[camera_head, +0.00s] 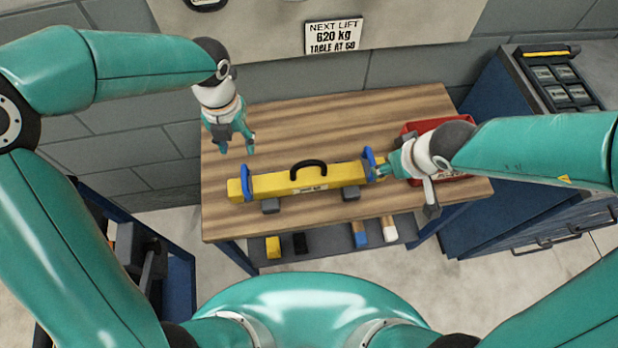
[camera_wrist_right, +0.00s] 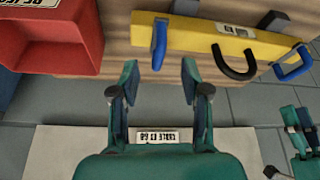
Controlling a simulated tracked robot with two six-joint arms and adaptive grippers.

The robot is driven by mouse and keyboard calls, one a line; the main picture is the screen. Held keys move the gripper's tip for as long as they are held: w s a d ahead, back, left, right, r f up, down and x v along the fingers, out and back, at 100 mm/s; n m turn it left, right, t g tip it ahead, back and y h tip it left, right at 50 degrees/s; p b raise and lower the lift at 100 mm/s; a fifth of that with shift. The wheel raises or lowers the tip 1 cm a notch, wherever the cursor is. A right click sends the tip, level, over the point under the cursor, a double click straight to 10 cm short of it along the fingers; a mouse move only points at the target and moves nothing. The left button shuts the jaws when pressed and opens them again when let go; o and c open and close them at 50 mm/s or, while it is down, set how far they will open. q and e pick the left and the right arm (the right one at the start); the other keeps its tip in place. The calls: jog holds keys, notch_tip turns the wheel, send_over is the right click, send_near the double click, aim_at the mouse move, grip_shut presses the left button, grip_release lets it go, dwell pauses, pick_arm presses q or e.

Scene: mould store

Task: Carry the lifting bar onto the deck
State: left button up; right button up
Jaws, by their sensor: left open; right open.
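The lifting bar (camera_head: 310,182) is a long yellow beam with a black middle handle and a blue handle near each end. It lies across the wooden table on dark grey blocks. My left gripper (camera_head: 237,148) is open and empty, above and behind the bar's left end. My right gripper (camera_head: 384,172) is by the right end; its fingers partly merge with the blue handle in the head view. In the right wrist view this gripper (camera_wrist_right: 160,70) is open, with the blue handle (camera_wrist_right: 158,45) ahead of the gap between its fingers, apparently not gripped. I cannot tell which surface is the deck.
A red bin (camera_head: 410,128) stands on the table (camera_head: 330,120) behind my right gripper. Several small blocks lie on the lower shelf (camera_head: 335,257). A blue drawer cabinet (camera_head: 490,150) stands at the right, a blue frame (camera_head: 180,270) at the lower left. A wall sign (camera_head: 333,36) hangs behind.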

aim_at(244, 165)
pick_arm(q)
jog(key=shift+f, duration=5.2)
pick_arm(e)
jog(key=shift+x, duration=5.15)
pick_arm(q)
grip_shut()
pick_arm(e)
grip_shut()
pick_arm(q)
jog(key=shift+r, duration=0.1)
pick_arm(e)
jog(key=shift+w+r, duration=0.1)
